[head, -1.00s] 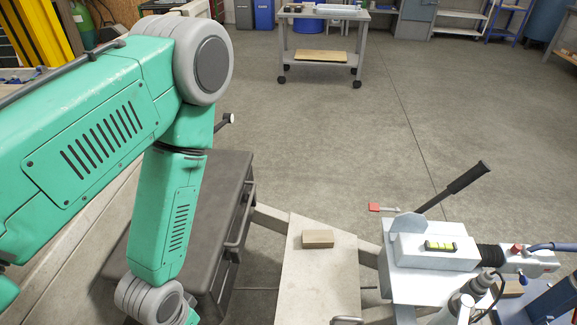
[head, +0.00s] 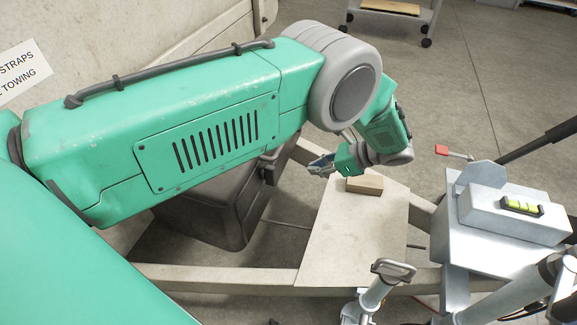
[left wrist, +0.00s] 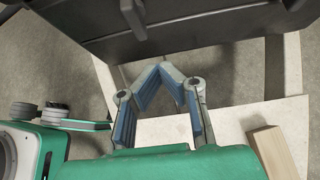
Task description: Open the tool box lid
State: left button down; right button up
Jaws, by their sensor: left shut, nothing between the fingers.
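The dark grey tool box (head: 222,205) stands on the trailer frame, with most of its top hidden behind my left arm in the head view. In the left wrist view, its dark side (left wrist: 205,22) fills the top, with a latch or handle part hanging from it near the middle. What shows of the lid is too little to tell its state. My left gripper (head: 320,165) is just right of the box, above the pale plate. In the left wrist view, its blue-padded fingers (left wrist: 162,68) meet at the tips, empty, close below the latch part. My right gripper is out of view.
A wooden block (head: 364,184) lies on the pale plate (head: 340,245), near my left gripper. A metal coupling with a yellow level (head: 522,206) stands to the right. A metal handle (head: 393,269) rises at the front. A cart (head: 395,12) stands far back on open floor.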

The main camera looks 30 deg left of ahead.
pick_arm(q)
jog(key=a+r+y+b, duration=0.1)
jog(key=a+b, duration=0.1)
jog(key=a, duration=0.6)
jog(key=shift+s+r, duration=0.2)
jog(key=shift+r, duration=0.2)
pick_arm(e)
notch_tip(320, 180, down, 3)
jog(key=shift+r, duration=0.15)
pick_arm(q)
jog(key=shift+a, duration=0.1)
jog(key=shift+r, duration=0.1)
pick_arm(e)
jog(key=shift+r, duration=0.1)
